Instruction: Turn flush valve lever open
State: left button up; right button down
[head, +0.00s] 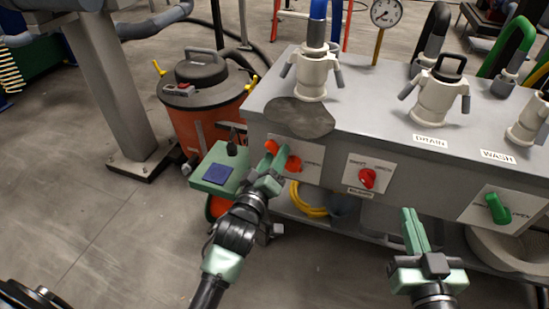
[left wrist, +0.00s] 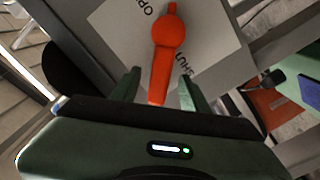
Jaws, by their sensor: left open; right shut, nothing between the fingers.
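An orange valve lever (head: 283,157) sits on a white plate at the left end of the grey cabinet front. Its handle points up and left from the hub in the head view. My left gripper (head: 272,165) is open at the handle. In the left wrist view the lever (left wrist: 168,45) reaches down between the two fingers of the left gripper (left wrist: 160,84), with gaps visible beside it. SHUT and OPEN are printed on the plate there. I cannot read a flush label. My right gripper (head: 416,225) is shut and empty, in front of the cabinet at the right.
A red lever (head: 368,178) and a green lever (head: 497,208) sit further right on the cabinet front. A green shelf with a dark blue pad (head: 217,172) juts out beside my left gripper. An orange vacuum (head: 203,95) stands behind it.

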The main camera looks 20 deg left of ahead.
pick_arm(q)
grip_shut()
dwell(1.4)
